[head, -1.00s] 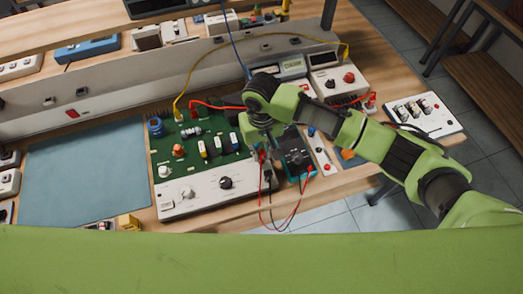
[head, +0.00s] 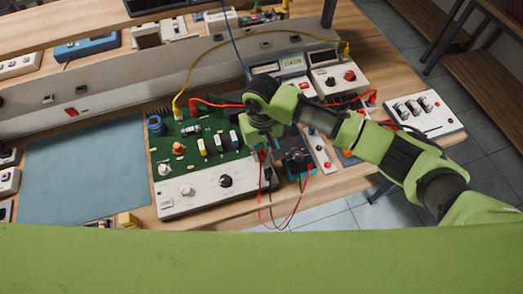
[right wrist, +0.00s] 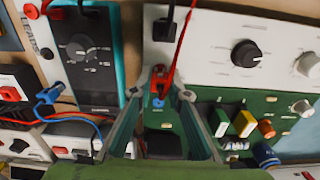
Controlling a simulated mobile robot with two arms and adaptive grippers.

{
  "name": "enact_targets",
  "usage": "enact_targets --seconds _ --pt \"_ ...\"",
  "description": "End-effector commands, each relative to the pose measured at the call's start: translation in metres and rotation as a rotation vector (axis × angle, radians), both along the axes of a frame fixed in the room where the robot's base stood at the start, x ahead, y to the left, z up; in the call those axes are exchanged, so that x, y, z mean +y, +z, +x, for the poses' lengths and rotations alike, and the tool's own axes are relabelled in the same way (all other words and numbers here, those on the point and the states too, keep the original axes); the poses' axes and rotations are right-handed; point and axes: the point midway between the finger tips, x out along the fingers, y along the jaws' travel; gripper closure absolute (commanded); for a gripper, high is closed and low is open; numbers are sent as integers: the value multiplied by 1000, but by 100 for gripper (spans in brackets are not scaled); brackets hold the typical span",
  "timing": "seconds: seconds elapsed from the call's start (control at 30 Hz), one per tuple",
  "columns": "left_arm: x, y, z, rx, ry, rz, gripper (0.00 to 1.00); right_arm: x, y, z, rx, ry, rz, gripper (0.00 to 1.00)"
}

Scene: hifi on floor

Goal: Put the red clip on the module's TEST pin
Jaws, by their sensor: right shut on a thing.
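My right gripper (right wrist: 158,90) is shut on the red clip (right wrist: 161,76), whose red lead runs up and away in the right wrist view. In the head view my right gripper (head: 262,150) is over the right edge of the module, a green board (head: 176,170) with a white front panel (head: 200,196). A small blue-ringed part (right wrist: 157,103) shows just below the clip between the fingers; I cannot tell whether it is the TEST pin or whether the clip touches it. Pin labels are too small to read. My left gripper is not in view.
A teal-edged multimeter (right wrist: 90,50) stands beside the module. A black clip (right wrist: 165,29) is at the white panel's edge. Yellow (head: 178,98) and red (head: 215,106) leads cross the board's back. A blue-grey mat (head: 80,170) lies clear at left.

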Motion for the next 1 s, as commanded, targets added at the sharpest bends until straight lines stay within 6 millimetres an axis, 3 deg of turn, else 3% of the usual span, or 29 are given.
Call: enact_targets --seconds 0.4,0.43,0.5,0.83,1.0 --pt "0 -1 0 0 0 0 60 0 -2 0 -1 0 0 99" --pt "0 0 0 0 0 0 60 0 -2 0 -1 0 0 76" --pt "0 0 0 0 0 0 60 0 -2 0 -1 0 0 64" --pt "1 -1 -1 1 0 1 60 0 -1 0 -1 0 0 64" --pt "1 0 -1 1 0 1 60 1 17 1 -2 0 3 64"
